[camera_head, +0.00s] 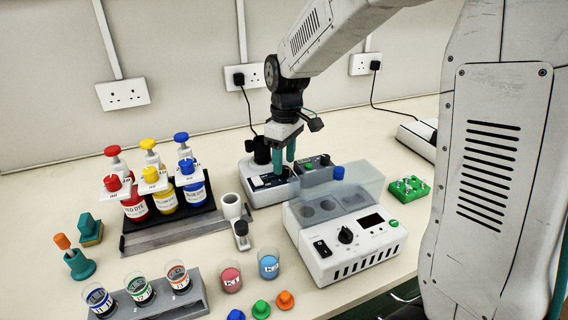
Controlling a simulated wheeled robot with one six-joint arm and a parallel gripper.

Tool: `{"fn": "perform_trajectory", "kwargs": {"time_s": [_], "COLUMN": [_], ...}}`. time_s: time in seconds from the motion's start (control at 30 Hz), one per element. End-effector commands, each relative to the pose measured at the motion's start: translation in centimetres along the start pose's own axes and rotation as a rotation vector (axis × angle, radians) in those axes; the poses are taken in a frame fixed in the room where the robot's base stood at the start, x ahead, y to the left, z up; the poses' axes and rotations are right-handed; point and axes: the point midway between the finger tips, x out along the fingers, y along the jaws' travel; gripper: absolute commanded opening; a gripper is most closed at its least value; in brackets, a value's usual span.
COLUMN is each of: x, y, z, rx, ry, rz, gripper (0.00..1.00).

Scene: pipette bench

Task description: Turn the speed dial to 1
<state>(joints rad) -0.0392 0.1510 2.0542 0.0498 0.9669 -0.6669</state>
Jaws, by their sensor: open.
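My gripper (284,167) hangs fingers-down over the back of the bench, its two teal fingers apart with nothing seen between them. Below it is a small white device (258,194) with a dark front panel and a black cup (261,150) on top; the fingers partly cover it. A white box with a clear lid (349,257) stands nearer the front. It has a black dial (345,235), a rocker switch (322,248) and a dark display (371,220). No dial markings are readable, and I cannot tell which device carries the speed dial.
Dye bottles (166,202) stand in a rack at left. A vial rack (152,298), pink cup (231,279) and blue cup (269,264) are in front. A green block (408,190) lies right.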

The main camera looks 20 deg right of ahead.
Motion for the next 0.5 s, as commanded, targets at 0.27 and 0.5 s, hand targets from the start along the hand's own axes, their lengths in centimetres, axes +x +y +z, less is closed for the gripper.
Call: {"fn": "perform_trajectory", "kwargs": {"time_s": [0.27, 0.5], "x": [1.7, 1.7], "y": [0.0, 0.0], "z": [0.0, 0.1], "rx": [0.001, 0.001], "ry": [0.000, 0.000], "rz": [0.000, 0.000], "gripper": [0.49, 0.35]}}
